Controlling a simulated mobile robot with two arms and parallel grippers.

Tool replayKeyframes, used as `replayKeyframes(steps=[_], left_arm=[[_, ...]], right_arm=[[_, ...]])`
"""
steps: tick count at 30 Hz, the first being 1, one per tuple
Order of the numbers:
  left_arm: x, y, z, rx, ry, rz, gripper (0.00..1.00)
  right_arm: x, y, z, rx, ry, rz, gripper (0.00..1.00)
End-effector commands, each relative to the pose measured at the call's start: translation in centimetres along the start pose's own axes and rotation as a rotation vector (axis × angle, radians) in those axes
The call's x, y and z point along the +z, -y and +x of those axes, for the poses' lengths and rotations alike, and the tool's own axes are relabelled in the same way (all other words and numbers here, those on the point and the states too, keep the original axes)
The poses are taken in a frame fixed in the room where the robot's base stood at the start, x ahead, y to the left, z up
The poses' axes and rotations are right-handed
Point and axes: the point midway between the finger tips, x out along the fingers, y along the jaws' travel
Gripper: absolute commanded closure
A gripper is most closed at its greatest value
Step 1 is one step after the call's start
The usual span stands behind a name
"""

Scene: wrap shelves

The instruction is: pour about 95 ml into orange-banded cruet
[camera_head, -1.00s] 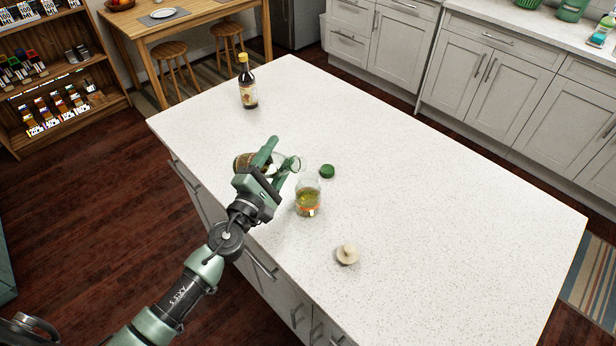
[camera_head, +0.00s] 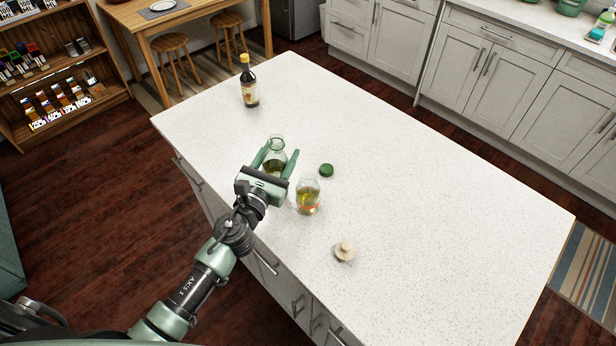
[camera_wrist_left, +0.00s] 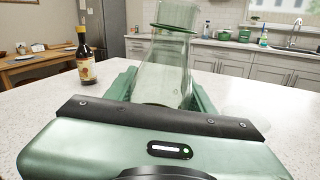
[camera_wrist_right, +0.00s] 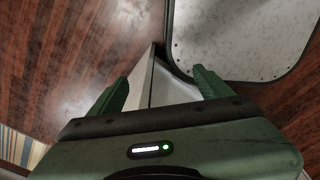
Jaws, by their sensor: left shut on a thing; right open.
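The orange-banded cruet (camera_head: 307,203) stands upright and open on the white island, with yellow-green liquid in its lower part. My left gripper (camera_head: 277,160) is shut on a clear glass bottle (camera_head: 277,146), just left of the cruet. The bottle is upright, with its mouth up and some liquid low in it. In the left wrist view the bottle (camera_wrist_left: 165,65) stands between the fingers; I cannot tell whether its base touches the counter. A pale stopper (camera_head: 344,251) and a green cap (camera_head: 326,170) lie on the counter. My right gripper (camera_wrist_right: 160,80) is open and empty, away from the counter items.
A dark sauce bottle (camera_head: 249,82) with a yellow cap stands at the far left of the island (camera_head: 430,210). The island's right half is bare. Wooden stools (camera_head: 172,45) and a shelf rack (camera_head: 60,60) stand beyond on the floor.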

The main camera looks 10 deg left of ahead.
Motion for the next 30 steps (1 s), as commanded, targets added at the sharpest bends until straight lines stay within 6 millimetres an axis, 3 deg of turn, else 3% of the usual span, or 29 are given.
replayKeyframes(steps=[7,30], left_arm=[[-0.21,-0.13,0.04,-0.002,-0.014,-0.138,1.00],[-0.26,-0.14,0.04,-0.002,-0.015,-0.141,1.00]], right_arm=[[-0.04,0.00,-0.37,0.000,0.000,0.000,0.21],[-0.06,0.01,-0.35,0.000,-0.001,0.000,0.21]])
